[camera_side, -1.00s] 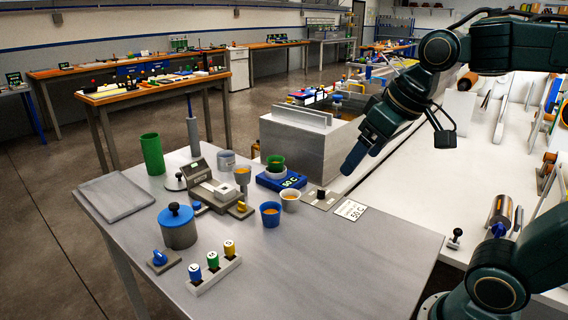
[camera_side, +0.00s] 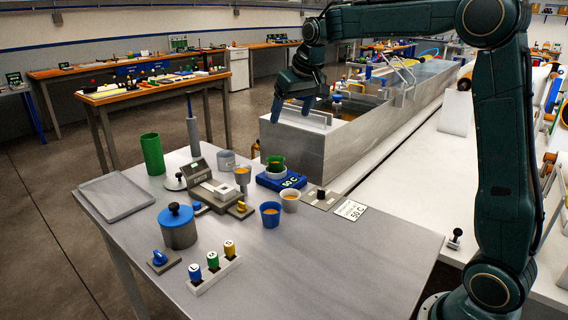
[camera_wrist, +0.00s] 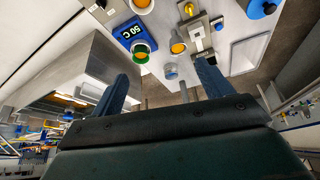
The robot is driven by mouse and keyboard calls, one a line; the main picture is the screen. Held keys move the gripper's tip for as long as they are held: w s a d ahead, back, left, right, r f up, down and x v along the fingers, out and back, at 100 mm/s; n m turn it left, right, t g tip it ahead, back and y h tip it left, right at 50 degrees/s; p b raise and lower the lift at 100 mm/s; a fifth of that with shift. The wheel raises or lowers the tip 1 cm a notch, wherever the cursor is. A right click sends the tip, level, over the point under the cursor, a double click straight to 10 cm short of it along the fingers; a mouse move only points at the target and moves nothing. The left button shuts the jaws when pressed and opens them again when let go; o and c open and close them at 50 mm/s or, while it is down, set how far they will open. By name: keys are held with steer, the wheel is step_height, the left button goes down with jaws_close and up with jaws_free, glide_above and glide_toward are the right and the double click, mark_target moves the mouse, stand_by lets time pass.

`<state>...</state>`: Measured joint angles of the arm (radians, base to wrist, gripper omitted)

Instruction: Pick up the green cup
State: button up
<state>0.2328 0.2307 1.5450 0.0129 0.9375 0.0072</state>
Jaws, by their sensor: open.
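A small green cup (camera_side: 276,162) with orange contents sits in a pale ring-like holder on the blue block marked 50 C (camera_side: 280,180). It also shows in the wrist view, where the green cup (camera_wrist: 141,48) lies above and slightly left of the middle of the jaw gap. My gripper (camera_side: 291,110) points down with its jaws apart and empty. It is above and behind the cup, near the end of the metal bath, and not touching the cup. The holder hides the cup's lower part. A taller green cylinder (camera_side: 152,154) stands at the table's left.
A blue cup (camera_side: 270,214), a pale cup (camera_side: 290,200) and grey cups (camera_side: 242,176) crowd around the block. The metal bath (camera_side: 300,145) stands close behind it. A scale, lidded pot (camera_side: 178,228) and vial rack are left. The front right tabletop is clear.

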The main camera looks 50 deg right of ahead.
steer(key=w+d+f+m, duration=0.1)
steer(key=w+d+f, duration=1)
steer(key=w+d, duration=0.1)
steer(key=shift+w+f+m+g+h, duration=0.3)
steer(key=shift+w+f, duration=0.05)
steer(key=shift+w, duration=0.1)
steer(key=shift+f, duration=0.15)
glide_toward(276, 159)
steer(key=shift+w+a+f, duration=0.1)
steer(key=shift+a+f, duration=0.25)
steer(key=shift+f, duration=0.45)
steer(key=shift+w+a+f, duration=0.1)
steer(key=shift+a+f, duration=0.25)
steer(key=shift+f, duration=0.4)
steer(key=shift+x, duration=2.65)
steer(key=shift+s, duration=0.15)
